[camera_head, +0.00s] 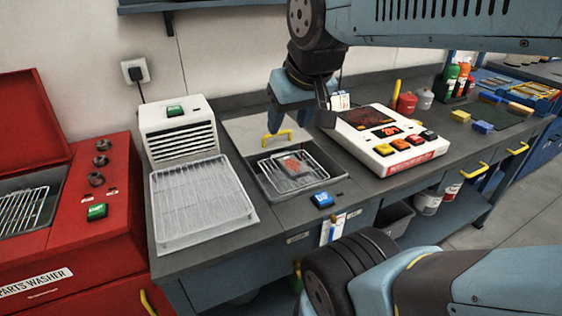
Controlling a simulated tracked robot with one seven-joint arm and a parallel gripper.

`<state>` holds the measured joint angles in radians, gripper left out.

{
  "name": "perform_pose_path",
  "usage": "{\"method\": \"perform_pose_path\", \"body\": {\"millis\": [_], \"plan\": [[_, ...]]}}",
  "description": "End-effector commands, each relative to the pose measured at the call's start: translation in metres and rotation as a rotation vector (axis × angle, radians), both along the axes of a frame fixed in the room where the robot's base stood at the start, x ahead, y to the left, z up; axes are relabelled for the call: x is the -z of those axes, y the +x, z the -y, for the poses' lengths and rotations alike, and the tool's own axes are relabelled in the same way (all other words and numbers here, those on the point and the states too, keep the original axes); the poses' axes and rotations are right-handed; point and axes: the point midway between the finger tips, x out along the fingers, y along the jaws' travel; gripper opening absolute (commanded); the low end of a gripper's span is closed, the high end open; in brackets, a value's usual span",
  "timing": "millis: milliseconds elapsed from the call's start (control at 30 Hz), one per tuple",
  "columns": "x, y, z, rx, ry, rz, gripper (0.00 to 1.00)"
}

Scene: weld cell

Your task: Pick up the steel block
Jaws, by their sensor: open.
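A small block-like thing (291,165) with a reddish, grey-edged surface lies in the wire basket (316,181) of the sunken tank in the bench. It may be the steel block, but it is too small to be sure. My gripper (305,104) is open, above and behind the tank, near the back of the bench. It is apart from the block, and its fingertips are partly hidden by its own blue and black parts.
A raised lid with a yellow handle (278,136) stands behind the tank. A white control box (390,143) is right of it; a white wire tray (200,205) and a vented unit (181,132) are left. A blue button (322,200) sits in front. A red parts washer (112,205) stands far left.

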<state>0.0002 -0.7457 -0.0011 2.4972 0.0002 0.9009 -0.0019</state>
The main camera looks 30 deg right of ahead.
Motion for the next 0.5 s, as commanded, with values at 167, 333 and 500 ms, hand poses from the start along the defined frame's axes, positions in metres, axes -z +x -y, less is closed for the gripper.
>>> {"method": "perform_pose_path", "body": {"millis": [167, 333, 500], "plan": [[0.002, 0.018, 0.007, -0.001, 0.003, -0.041, 0.70], [0.010, 0.052, 0.022, -0.002, 0.006, -0.114, 0.87], [0.024, 0.088, 0.040, 0.000, 0.008, -0.192, 0.94]]}}
